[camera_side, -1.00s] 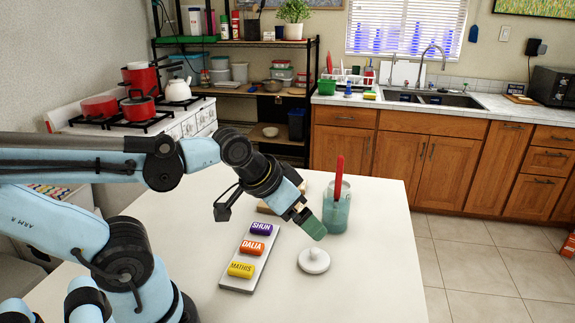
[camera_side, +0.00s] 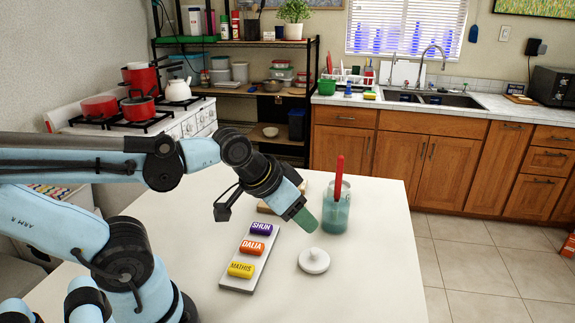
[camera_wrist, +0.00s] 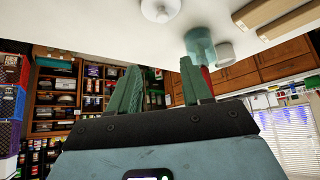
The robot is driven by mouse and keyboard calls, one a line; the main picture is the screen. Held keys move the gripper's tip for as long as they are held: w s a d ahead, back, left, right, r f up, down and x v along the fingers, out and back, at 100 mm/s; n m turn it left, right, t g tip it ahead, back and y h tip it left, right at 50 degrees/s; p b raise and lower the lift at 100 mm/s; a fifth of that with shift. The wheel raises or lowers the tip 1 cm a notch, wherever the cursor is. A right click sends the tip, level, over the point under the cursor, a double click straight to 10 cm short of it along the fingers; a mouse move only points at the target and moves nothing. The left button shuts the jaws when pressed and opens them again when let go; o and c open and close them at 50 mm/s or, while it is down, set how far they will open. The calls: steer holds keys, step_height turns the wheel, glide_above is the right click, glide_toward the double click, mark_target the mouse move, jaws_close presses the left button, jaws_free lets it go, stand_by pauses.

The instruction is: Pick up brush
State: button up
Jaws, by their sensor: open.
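The red brush (camera_side: 339,182) stands handle up in a clear jar (camera_side: 336,217) of teal liquid on the white table. Its lower end is hidden in the jar. My gripper (camera_side: 306,219) points down and to the right, just left of the jar and apart from the brush. In the wrist view the green fingers of my gripper (camera_wrist: 160,75) are spread with nothing between them. The jar (camera_wrist: 199,44) shows there behind the right finger, with part of the red handle (camera_wrist: 207,78) showing past that finger.
A white round lid (camera_side: 314,261) with a knob lies in front of the jar. A grey tray (camera_side: 237,284) holds purple, orange and yellow name blocks. Wooden pieces (camera_wrist: 265,14) lie near the jar. The table's right side is clear.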

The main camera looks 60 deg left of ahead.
step_height(320, 180, up, 11)
steer(key=n+g, duration=0.6)
steer(key=n, duration=0.2)
glide_above(339, 174)
steer(key=shift+w+a+f+n+g, duration=0.1)
steer(key=shift+w+a+n+g, duration=0.2)
steer(key=shift+w+n+g, duration=0.15)
steer(key=shift+w+a+f, duration=0.1)
steer(key=shift+w+f, duration=0.05)
steer(key=shift+f, duration=6)
steer(key=shift+c, duration=0.5)
jaws_close()
